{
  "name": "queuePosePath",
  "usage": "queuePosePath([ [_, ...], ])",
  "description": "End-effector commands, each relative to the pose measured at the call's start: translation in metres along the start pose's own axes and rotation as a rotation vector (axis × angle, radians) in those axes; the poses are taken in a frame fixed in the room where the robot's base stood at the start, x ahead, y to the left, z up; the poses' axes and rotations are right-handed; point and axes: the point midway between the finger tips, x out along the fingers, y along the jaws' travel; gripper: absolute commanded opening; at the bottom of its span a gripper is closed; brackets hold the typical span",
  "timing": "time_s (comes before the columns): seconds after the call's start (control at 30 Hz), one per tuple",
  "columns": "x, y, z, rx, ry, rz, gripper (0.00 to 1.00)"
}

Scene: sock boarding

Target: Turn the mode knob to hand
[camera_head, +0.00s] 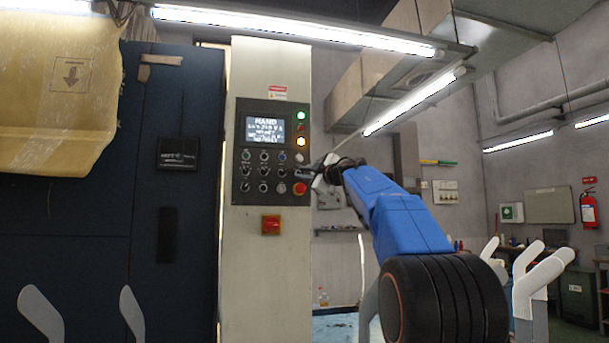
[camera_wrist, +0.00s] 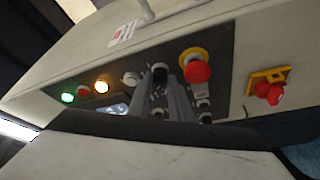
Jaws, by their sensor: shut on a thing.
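The control panel (camera_head: 243,190) is a dark plate on a pale column, with rows of small knobs and buttons. Its lit display (camera_head: 268,130) has a top line that looks like HAND; the smaller lines are unreadable. My gripper (camera_head: 304,172) is at the panel's right edge, just above the red emergency stop (camera_head: 299,188). In the wrist view my gripper's two grey fingers (camera_wrist: 163,82) are shut on a black knob (camera_wrist: 159,71), taken as the mode knob. Its pointer and label cannot be read, and my gripper hides it in the head view.
The emergency stop (camera_wrist: 197,69) on its yellow collar sits close beside my fingers in the wrist view. A red switch on a yellow plate (camera_head: 271,224) is below the panel. Green and yellow lamps (camera_head: 301,142) are lit. Dark cabinet doors (camera_head: 175,230) stand at left.

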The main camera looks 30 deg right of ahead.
Motion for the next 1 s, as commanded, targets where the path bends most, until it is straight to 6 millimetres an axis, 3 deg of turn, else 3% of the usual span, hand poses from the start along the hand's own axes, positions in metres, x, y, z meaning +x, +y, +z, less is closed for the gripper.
queuePosePath([
  [0.13,0.0,-0.002,-0.001,0.001,0.002,-0.003,0.0],
  [0.17,0.0,-0.002,-0.001,0.001,0.002,-0.003,0.23],
  [0.23,0.0,-0.001,-0.001,0.001,0.002,-0.003,0.37],
  [0.63,-0.011,0.0,-0.001,0.002,0.0,-0.001,0.37],
  [1.0,-0.073,0.001,0.0,0.001,-0.001,0.001,0.37],
])
